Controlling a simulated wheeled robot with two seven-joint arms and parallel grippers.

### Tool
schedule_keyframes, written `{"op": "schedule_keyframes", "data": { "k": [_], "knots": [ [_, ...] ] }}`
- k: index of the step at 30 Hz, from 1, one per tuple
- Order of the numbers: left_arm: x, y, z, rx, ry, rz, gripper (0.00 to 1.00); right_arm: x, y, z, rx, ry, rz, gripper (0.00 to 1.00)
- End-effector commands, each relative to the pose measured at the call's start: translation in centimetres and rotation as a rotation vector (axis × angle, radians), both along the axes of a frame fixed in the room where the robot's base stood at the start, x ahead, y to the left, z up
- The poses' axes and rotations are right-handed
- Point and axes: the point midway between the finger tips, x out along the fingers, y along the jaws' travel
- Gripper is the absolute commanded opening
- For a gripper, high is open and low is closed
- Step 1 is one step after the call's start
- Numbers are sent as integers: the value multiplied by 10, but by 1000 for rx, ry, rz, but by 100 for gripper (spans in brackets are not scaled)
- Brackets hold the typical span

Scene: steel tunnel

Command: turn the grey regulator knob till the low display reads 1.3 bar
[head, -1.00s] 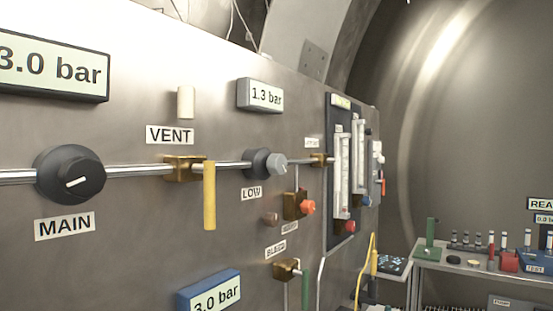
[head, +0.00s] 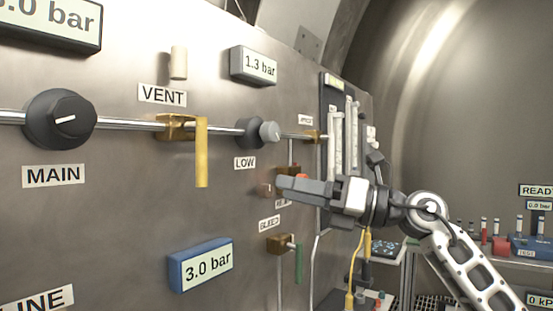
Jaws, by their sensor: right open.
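The grey regulator knob (head: 268,131) labelled LOW sits on the horizontal pipe of the steel panel, right of the yellow lever. The low display (head: 260,66) above it is grey-framed and reads 1.3 bar. My right gripper (head: 283,188) reaches in from the right, its fingers pointing left, below and slightly right of the knob. It is open, apart from the knob, and holds nothing that I can see. It hides part of the orange-knobbed brass valve behind it. My left gripper is not in view.
The black MAIN knob (head: 60,119) and yellow vent lever (head: 202,152) are to the left on the same pipe. A blue display (head: 202,264) reading 3.0 bar is below. A brass bleed valve with a green handle (head: 298,263) is under my gripper. Flow tubes (head: 340,140) stand right.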

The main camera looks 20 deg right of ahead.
Motion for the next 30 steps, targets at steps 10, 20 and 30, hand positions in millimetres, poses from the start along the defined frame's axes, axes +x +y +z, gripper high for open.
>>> {"op": "schedule_keyframes", "data": {
  "k": [10,20,30],
  "knots": [
    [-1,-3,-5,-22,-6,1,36,-25,-89,97,-444,-253,-353,59],
    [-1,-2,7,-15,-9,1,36,1,-70,104,-459,-257,-369,59],
    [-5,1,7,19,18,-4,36,59,-24,104,-457,-259,-367,59]
  ]
}}
